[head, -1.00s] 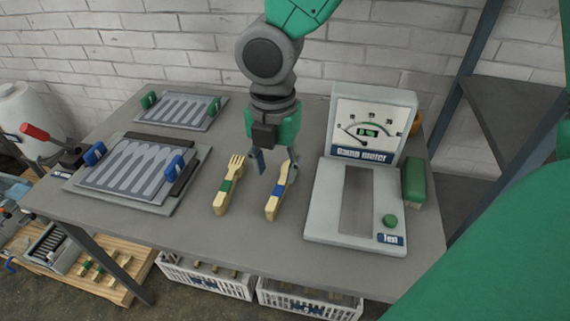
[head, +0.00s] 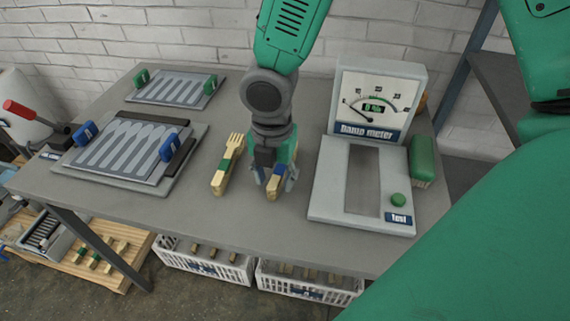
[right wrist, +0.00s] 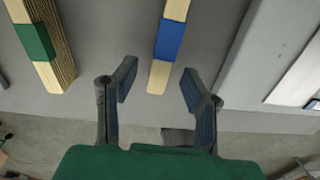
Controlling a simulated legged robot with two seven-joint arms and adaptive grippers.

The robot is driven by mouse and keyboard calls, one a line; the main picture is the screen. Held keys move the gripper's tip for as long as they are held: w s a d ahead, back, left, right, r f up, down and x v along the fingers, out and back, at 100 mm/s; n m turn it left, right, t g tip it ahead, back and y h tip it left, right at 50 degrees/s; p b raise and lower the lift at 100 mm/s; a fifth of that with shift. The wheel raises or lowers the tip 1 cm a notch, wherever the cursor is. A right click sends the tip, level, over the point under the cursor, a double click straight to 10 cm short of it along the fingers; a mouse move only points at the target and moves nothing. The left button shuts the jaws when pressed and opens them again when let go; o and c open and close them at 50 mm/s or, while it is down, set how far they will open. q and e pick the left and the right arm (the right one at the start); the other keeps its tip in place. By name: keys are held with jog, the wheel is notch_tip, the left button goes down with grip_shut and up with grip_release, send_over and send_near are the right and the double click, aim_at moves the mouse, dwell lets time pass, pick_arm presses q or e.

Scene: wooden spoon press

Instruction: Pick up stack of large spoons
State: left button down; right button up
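A wooden stack with a blue band (head: 272,190) lies on the grey table; its far end is hidden behind my gripper in the head view. It also shows in the right wrist view (right wrist: 170,40), its near end appearing between the fingers. My right gripper (head: 276,184) is over this stack, open, with a finger to either side and gaps visible in the right wrist view (right wrist: 159,78). I cannot tell how far the fingertips reach down beside it. A fork stack with a green band (head: 226,168) lies to the left. My left gripper is not in view.
Two spoon-pattern presses (head: 120,155) (head: 175,90) sit on the left. White crates (head: 205,262) are below the table.

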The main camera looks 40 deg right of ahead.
aim_at(274, 186)
jog(key=shift+w+a+f, duration=0.1)
jog(key=shift+a+f, duration=0.1)
jog(key=shift+f, duration=1)
jog(key=shift+d, duration=0.15)
jog(key=shift+d, duration=0.1)
grip_shut()
